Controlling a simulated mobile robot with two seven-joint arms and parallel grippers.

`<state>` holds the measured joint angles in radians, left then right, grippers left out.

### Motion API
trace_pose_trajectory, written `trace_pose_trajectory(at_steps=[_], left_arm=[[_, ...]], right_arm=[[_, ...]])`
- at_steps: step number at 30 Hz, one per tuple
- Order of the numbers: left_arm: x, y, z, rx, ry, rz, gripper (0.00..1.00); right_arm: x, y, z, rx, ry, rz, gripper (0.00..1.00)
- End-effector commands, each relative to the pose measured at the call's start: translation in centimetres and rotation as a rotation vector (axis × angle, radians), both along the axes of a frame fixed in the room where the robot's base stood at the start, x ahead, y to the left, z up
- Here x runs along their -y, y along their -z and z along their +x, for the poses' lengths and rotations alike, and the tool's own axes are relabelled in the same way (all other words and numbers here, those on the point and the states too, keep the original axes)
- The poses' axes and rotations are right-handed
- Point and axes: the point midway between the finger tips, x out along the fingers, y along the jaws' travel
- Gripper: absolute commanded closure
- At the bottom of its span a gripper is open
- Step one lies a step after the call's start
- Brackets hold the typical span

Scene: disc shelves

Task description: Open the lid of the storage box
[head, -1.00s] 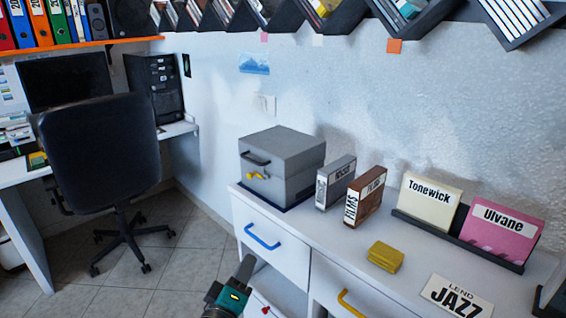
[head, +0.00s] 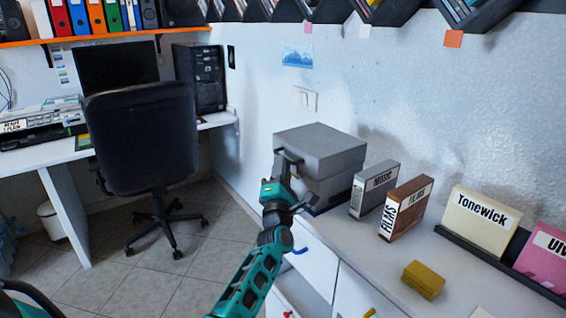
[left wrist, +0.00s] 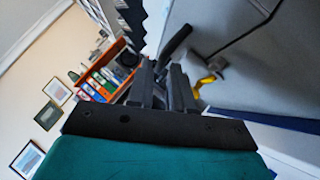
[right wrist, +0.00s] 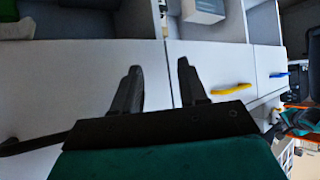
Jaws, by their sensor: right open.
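The grey storage box (head: 338,190) stands at the left end of the white cabinet top, by the wall. Its lid (head: 325,145) looks level and down on the box. My left gripper (head: 285,163) is at the front of the lid. In the left wrist view, its fingers (left wrist: 165,82) are close together around the end of the black lid handle (left wrist: 177,40). A yellow latch (left wrist: 208,76) is just beside them on the box front. My right gripper (right wrist: 158,75) is open and empty, facing the white cabinet front; it is not in the head view.
A grey MUSIC box (head: 374,188) and a brown FILMS box (head: 406,208) stand right of the storage box. A yellow block (head: 424,280) and the Tonewick card (head: 480,222) are farther right. An office chair (head: 142,135) and desk are at the left.

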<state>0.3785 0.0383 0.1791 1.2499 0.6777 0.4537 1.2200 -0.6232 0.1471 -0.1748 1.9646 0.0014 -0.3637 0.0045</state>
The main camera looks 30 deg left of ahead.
Motion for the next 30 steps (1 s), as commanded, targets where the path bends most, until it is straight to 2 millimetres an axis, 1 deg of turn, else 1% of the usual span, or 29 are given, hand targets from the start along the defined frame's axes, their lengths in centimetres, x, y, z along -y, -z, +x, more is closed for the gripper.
trace_pose_trajectory(at_steps=[1,6,16,17,23,30], left_arm=[[-0.3,-0.3,0.6,0.001,0.0,0.001,0.79],[-0.9,-0.8,1.7,0.0,0.001,0.001,0.79],[-1.0,-0.9,2.0,-0.001,0.001,0.001,0.79],[-1.0,-0.9,2.0,-0.001,0.001,0.001,0.81],[-1.0,-0.9,1.9,-0.001,0.001,0.001,1.0],[-1.0,-0.9,1.9,-0.001,0.001,0.001,1.0]], right_arm=[[0.0,0.1,0.1,0.001,0.001,0.0,0.57],[0.0,0.0,0.2,0.002,0.004,0.003,0.57],[-0.1,-0.2,0.3,0.006,0.005,0.005,0.57],[-0.1,-0.2,0.4,0.007,0.005,0.005,0.57],[-0.1,-0.2,0.4,0.007,0.005,0.005,0.57],[-0.1,-0.2,0.4,0.007,0.004,0.005,0.57]])
